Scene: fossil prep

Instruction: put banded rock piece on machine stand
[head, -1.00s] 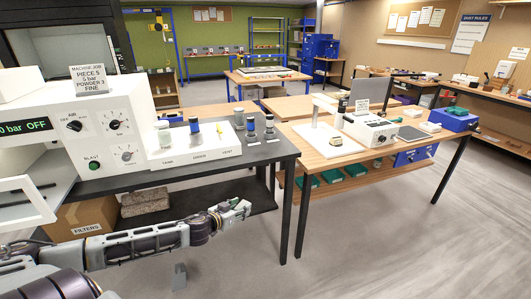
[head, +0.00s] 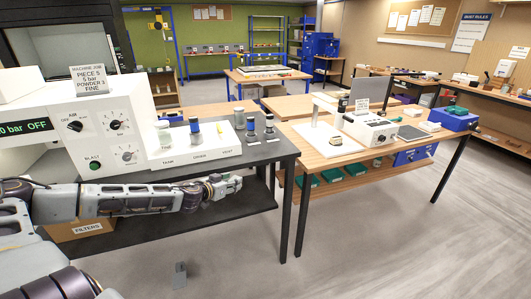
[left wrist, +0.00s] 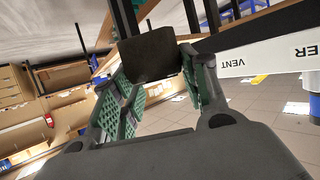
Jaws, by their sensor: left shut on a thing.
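My left gripper (head: 232,183) is in front of the dark bench edge. In the left wrist view its green-padded fingers (left wrist: 158,88) are shut on a dark, blocky piece (left wrist: 149,54). Its shaded face shows no clear bands, so I cannot tell if it is the banded rock piece. I cannot tell which one is the machine stand. My right gripper is not in view.
The dark bench (head: 285,147) holds a white control cabinet (head: 110,125) and several jars and bottles behind my left gripper. The wooden table (head: 400,150) stands to the right, with a laptop-like dark panel (head: 372,92) and a blue box (head: 455,120).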

